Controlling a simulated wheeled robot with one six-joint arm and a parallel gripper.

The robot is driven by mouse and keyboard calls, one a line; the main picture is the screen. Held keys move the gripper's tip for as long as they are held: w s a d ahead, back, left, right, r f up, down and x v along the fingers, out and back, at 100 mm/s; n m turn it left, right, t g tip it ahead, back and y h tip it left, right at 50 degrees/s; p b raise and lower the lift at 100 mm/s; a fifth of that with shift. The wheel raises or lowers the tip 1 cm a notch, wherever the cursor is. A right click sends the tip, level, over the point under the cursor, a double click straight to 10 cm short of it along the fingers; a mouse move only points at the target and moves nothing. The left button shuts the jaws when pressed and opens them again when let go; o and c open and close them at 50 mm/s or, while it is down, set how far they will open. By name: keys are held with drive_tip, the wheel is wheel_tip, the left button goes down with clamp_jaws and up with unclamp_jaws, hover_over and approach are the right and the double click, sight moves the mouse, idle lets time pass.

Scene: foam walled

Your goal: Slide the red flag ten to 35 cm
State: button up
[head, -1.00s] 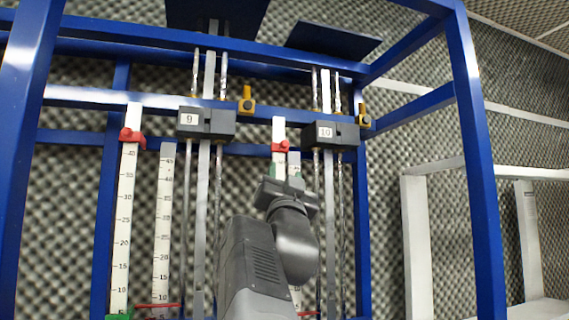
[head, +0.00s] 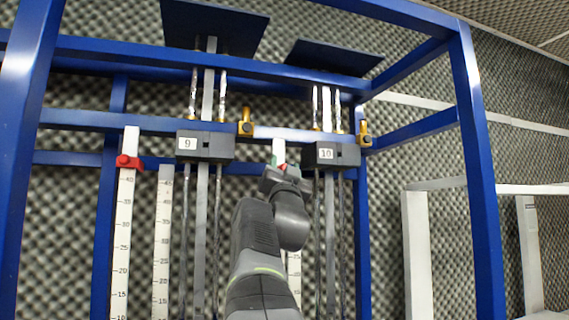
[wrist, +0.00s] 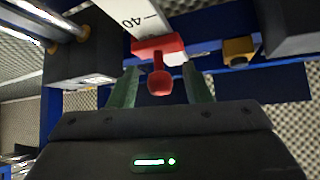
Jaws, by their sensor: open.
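The red flag (wrist: 158,45) sits on a white scale (wrist: 165,15) marked 40 close by in the wrist view. Its round red knob (wrist: 160,84) points toward my gripper. In the head view only a sliver of the red flag (head: 282,166) shows, beside the block labelled 10 (head: 330,155). My gripper (wrist: 160,72) is open, with a green finger on each side of the knob and a visible gap on both sides. In the head view my gripper (head: 284,174) covers most of the flag and the scale below it.
Another red flag (head: 128,162) sits high on the left scale, near the block labelled 9 (head: 205,145). Yellow clamps (head: 246,123) and metal rods stand close by. Blue frame posts (head: 478,170) and crossbars surround the rack. A white frame (head: 416,250) stands at right.

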clamp_jaws()
wheel_tip(320, 180, down, 10)
drive_tip(key=b, duration=0.9)
unclamp_jaws()
drive_tip(key=b+v, duration=0.5)
drive_tip(key=v, duration=0.8)
drive_tip(key=shift+s+f, duration=0.25)
